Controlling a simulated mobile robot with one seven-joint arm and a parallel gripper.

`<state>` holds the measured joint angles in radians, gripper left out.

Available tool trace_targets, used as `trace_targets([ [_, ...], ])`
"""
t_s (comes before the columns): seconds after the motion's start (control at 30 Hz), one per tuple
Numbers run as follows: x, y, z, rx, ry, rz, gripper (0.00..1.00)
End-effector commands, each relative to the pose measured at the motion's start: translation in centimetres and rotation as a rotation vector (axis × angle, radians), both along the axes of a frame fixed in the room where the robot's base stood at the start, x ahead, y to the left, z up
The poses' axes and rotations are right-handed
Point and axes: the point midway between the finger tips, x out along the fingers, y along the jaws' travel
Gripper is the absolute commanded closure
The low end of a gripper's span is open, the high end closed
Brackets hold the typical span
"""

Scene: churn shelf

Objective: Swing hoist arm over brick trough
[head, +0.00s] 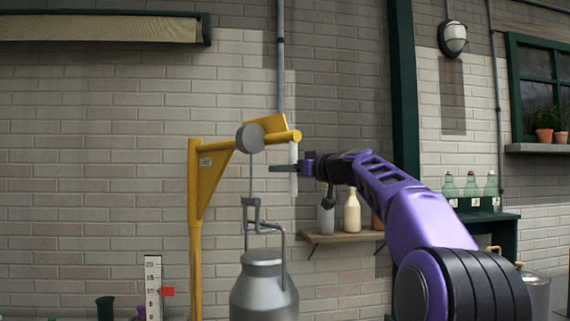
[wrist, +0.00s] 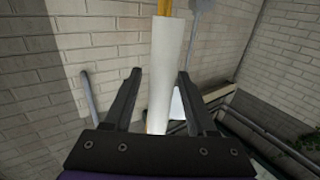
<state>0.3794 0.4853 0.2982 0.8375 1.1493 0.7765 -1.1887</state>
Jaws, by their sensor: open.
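The yellow hoist arm (head: 222,146) reaches out to the right from a yellow post (head: 195,245) in the head view. A white handle (head: 293,168) hangs down from its outer end. A metal churn (head: 264,288) hangs below the arm from a hook and rod. My gripper (head: 275,168) is at the white handle in the head view. In the wrist view the white handle (wrist: 166,65) stands between the two open fingers of my gripper (wrist: 157,80), with a gap on both sides. I cannot make out the brick trough in either view.
A wooden shelf (head: 340,237) with bottles is on the brick wall behind my arm. A gauge board (head: 153,285) with a red marker stands at the lower left.

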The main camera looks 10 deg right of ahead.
Motion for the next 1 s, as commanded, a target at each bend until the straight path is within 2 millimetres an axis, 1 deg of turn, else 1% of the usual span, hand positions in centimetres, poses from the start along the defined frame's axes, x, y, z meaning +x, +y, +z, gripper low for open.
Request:
trace_targets([
  [0.3, 0.22, 0.17, -0.05, -0.001, -0.001, 0.000, 0.43],
  [0.47, 0.21, 0.17, -0.04, -0.001, -0.001, 0.000, 0.72],
  [0.6, 0.21, 0.16, -0.04, 0.000, 0.000, 0.000, 0.97],
  [0.63, 0.21, 0.16, -0.04, 0.000, 0.000, 0.000, 1.00],
  [1.0, 0.19, 0.16, -0.03, -0.001, -0.001, 0.000, 1.00],
])
